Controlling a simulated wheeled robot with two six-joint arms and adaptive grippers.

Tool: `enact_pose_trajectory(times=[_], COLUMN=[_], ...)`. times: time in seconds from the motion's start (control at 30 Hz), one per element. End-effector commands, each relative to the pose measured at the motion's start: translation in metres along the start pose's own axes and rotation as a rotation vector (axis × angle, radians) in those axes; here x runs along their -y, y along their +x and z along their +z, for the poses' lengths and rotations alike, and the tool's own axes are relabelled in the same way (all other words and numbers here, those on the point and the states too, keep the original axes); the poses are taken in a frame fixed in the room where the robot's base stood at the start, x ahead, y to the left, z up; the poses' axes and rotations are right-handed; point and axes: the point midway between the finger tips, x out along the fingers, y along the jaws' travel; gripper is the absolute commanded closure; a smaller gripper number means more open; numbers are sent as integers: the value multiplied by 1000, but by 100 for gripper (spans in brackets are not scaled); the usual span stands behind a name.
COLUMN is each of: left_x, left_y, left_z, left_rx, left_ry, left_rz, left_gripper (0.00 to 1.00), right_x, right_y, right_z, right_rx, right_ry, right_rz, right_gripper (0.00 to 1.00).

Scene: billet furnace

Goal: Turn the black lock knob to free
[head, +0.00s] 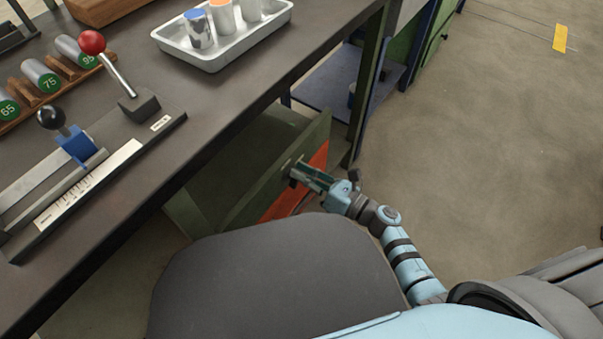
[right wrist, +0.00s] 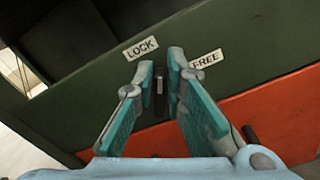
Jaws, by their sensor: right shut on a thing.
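The black lock knob (right wrist: 160,92) is on the dark green front of a drawer under the bench. It shows as a narrow dark bar between the fingers of my right gripper (right wrist: 165,72), which is shut on it. In the right wrist view, the LOCK label (right wrist: 141,48) is up and left of the fingers, and the FREE label (right wrist: 206,60) is to their right. The fingers hide part of the knob, so its exact angle is hard to tell. In the head view, my right gripper (head: 299,174) is against the drawer front (head: 262,180). My left gripper is out of view.
The bench top (head: 225,95) is above and left of the right arm. It carries a grey tray (head: 222,53) with cylinders, a red-ball lever (head: 92,42) and a black-ball lever (head: 50,117). An orange-red panel (head: 317,163) borders the drawer front. Open floor is at right.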

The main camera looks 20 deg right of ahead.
Motion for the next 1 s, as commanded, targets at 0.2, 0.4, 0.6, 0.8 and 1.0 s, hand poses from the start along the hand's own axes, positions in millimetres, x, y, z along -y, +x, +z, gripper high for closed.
enact_pose_trajectory(times=[0.2,0.4,0.6,0.8,1.0], left_x=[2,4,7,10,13], left_y=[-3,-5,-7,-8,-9], left_z=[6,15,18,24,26], left_rx=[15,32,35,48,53], left_ry=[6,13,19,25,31], left_rz=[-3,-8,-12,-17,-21], left_gripper=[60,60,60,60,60], right_x=[4,9,12,16,18], right_y=[0,0,0,0,0], right_z=[0,-2,-4,-7,-10], right_rx=[-2,-2,-2,-2,-2], right_ry=[201,392,583,768,924], right_rz=[0,-1,-1,-1,-1], right_gripper=[100,100,100,100,100])
